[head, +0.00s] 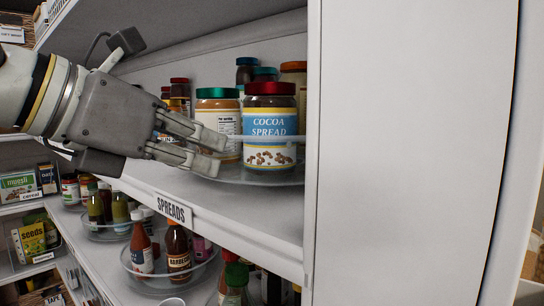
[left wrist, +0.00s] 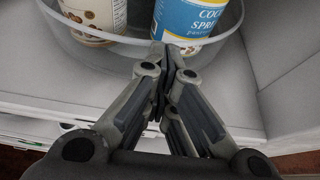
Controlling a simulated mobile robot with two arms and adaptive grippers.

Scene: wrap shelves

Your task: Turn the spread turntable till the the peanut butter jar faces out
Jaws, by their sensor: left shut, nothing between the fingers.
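The spread turntable (head: 262,178), a round clear tray with a raised rim, sits on the shelf labelled SPREADS. A dark-red-lidded jar labelled Cocoa Spread (head: 270,122) stands at its front, label facing out. A teal-lidded jar (head: 218,120) with a white text panel stands left of it; other jars stand behind. I cannot tell which is the peanut butter jar. My left gripper (head: 213,154) is shut and empty, its tips at the turntable's front-left rim. In the left wrist view the closed fingertips (left wrist: 167,52) are at the rim (left wrist: 110,42), in front of the Cocoa Spread jar (left wrist: 190,18); contact is unclear.
A white upright panel (head: 400,150) bounds the shelf on the right. The shelf's front edge with the SPREADS label (head: 174,210) runs below the gripper. Lower shelves hold sauce bottles (head: 178,250) on round trays. Boxes (head: 20,187) stand at the left.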

